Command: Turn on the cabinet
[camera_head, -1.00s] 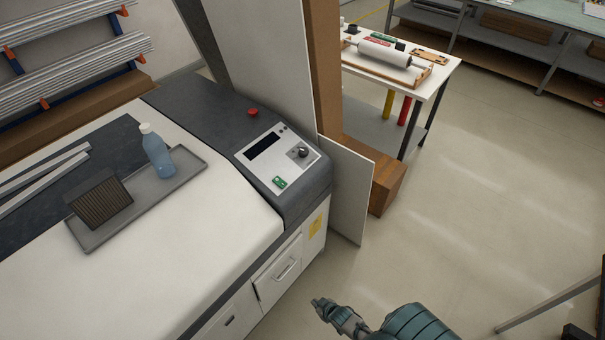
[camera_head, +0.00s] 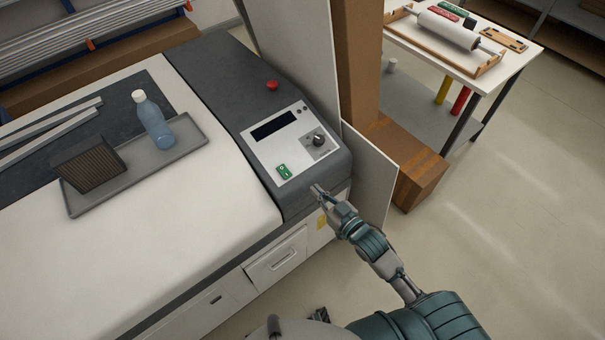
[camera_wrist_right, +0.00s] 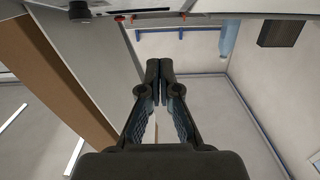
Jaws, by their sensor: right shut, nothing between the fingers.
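The cabinet (camera_head: 222,85) is a long white machine with a dark grey end. Its sloped white control panel (camera_head: 262,152) carries a dark display (camera_head: 273,125), a black knob (camera_head: 319,140) and a small green switch (camera_head: 284,172). A red button (camera_head: 272,86) sits on the grey top behind the panel. My right gripper (camera_head: 316,190) is shut and empty, close to the panel's lower front edge, right of and below the green switch. In the right wrist view the closed fingers (camera_wrist_right: 159,78) show at the centre.
A tray (camera_head: 185,150) on the cabinet holds a blue bottle (camera_head: 154,122) and a dark ribbed block (camera_head: 88,163). A white board (camera_head: 372,185) and a cardboard box (camera_head: 410,165) stand right of the panel. A white table (camera_head: 510,60) stands behind. The floor at right is open.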

